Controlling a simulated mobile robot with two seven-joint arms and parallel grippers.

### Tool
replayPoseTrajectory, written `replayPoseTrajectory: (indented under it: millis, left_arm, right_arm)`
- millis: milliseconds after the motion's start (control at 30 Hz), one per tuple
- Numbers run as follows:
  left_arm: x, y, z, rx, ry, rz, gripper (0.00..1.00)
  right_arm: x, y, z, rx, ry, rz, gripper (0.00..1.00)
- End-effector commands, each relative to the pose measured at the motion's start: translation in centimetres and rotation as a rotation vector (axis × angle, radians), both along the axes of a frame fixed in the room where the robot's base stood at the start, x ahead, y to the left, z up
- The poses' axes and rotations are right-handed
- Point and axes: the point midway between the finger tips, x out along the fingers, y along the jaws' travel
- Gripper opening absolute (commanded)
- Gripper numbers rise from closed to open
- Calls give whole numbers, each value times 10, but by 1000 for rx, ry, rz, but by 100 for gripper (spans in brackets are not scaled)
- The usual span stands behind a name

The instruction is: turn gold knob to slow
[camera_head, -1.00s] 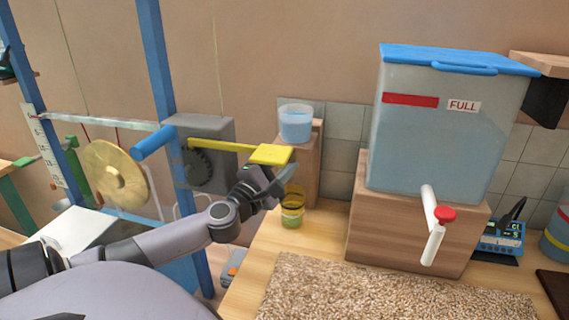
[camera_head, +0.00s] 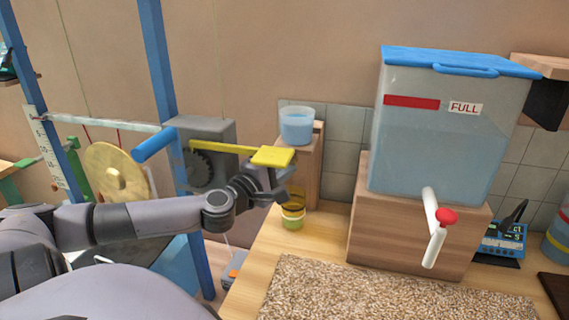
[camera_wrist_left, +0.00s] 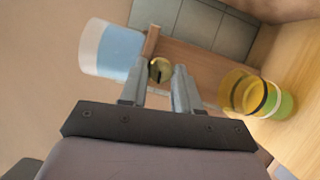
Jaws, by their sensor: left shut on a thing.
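The gold knob (camera_wrist_left: 160,69) shows in the left wrist view as a small round brass piece with a dark slot, on the face of the wooden stand (camera_wrist_left: 195,68). The fingertips of my left gripper (camera_wrist_left: 158,83) lie on either side of it, shut on it. In the head view my left gripper (camera_head: 283,183) is at the wooden stand (camera_head: 307,168), just below the yellow paddle (camera_head: 272,156). The knob is hidden there. I cannot read any slow mark. My right gripper is not in view.
A cup of blue liquid (camera_head: 296,125) stands on the wooden stand. A yellow-green cup (camera_head: 292,221) is on the table just below my gripper. A speckled mat (camera_head: 390,292) lies in front.

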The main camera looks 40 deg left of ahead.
Motion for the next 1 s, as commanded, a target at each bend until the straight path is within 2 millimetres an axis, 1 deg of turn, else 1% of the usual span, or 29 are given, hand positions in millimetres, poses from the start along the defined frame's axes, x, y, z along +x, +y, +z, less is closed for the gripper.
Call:
replayPoseTrajectory:
  millis: [133,167,200,233,667,1000]
  left_arm:
    - [0,1,1,0,-3,1,1]
    - [0,1,1,0,-3,1,38]
    - [0,0,1,0,-3,1,51]
    - [0,0,1,-1,-3,1,56]
    - [0,0,-1,-27,-13,1,56]
    - [0,0,-2,-196,-107,3,56]
  right_arm:
    - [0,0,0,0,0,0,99]
    - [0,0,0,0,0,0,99]
    - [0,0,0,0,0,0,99]
    - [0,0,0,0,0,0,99]
    - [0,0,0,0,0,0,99]
    - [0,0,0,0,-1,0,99]
